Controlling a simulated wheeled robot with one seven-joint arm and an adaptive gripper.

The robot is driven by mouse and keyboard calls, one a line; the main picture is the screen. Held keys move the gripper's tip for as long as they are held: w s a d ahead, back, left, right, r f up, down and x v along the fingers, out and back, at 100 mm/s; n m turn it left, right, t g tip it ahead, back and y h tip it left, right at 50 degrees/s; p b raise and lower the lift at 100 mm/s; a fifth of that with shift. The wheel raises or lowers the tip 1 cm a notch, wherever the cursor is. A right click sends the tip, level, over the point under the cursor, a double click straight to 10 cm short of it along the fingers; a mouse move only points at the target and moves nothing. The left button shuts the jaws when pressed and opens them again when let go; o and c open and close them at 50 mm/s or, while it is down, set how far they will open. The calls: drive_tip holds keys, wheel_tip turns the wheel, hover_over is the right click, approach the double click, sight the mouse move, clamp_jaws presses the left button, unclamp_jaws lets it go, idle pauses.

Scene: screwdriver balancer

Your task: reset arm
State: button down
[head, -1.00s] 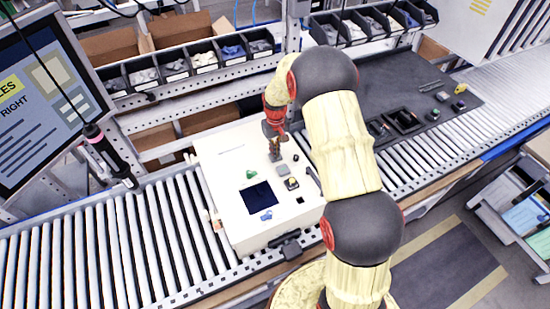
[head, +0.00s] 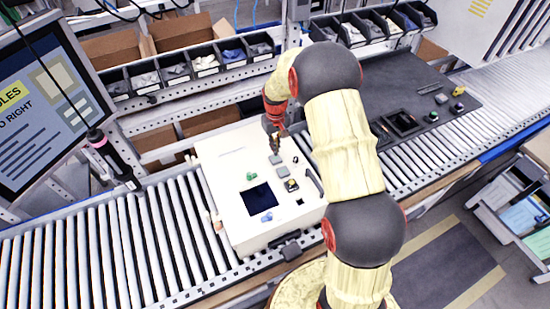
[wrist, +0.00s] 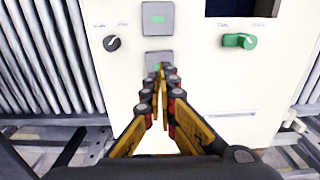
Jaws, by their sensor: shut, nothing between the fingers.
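My gripper (head: 276,147) is shut and empty, above the upper part of the white box (head: 225,165) on the roller conveyor. In the wrist view its closed fingertips (wrist: 162,72) point at the box's panel and partly cover the lower grey square button (wrist: 157,58). I cannot tell if they touch it, but they look apart from it in the head view. The upper grey button (wrist: 157,18) has a green light. A black knob (wrist: 113,43) and a green knob (wrist: 238,41) sit on either side. My arm hides part of the box's right side.
A dark, pink-ringed tool (head: 102,146) hangs at the left, beside the monitor (head: 45,100). Grey parts bins (head: 160,75) line the back. Rollers (head: 110,245) left of the box are bare.

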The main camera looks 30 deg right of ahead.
drive_tip(key=shift+r, duration=0.55)
drive_tip(key=shift+s, duration=0.1)
drive_tip(key=shift+m+g, duration=0.4)
drive_tip(key=shift+g, duration=0.1)
drive_tip(key=s, duration=0.1)
drive_tip(key=s+f, duration=0.1)
drive_tip(key=s, duration=0.1)
drive_tip(key=shift+s+a+f, duration=0.25)
drive_tip(key=shift+s+a, duration=0.15)
drive_tip(key=shift+s+a+r, duration=0.15)
drive_tip(key=shift+s+r, duration=0.15)
drive_tip(key=shift+s, duration=0.3)
drive_tip(key=shift+s+a+r, duration=0.15)
drive_tip(key=shift+s+r, duration=0.15)
drive_tip(key=shift+s, duration=0.25)
drive_tip(key=s+a+r+t+b, duration=0.2)
drive_tip(key=s+r+b, duration=0.3)
drive_tip(key=s, duration=0.3)
drive_tip(key=s+a+r+t+b, duration=0.2)
drive_tip(key=s+a+r+b, duration=0.3)
drive_tip(key=s, duration=0.4)
drive_tip(key=s+a+r+t+b, duration=0.2)
drive_tip(key=s+a+r+b, duration=0.2)
drive_tip(key=s, duration=0.5)
drive_tip(key=shift+r+n+t+b, duration=0.35)
drive_tip(key=shift+r+b, duration=0.25)
drive_tip(key=shift+r, duration=0.2)
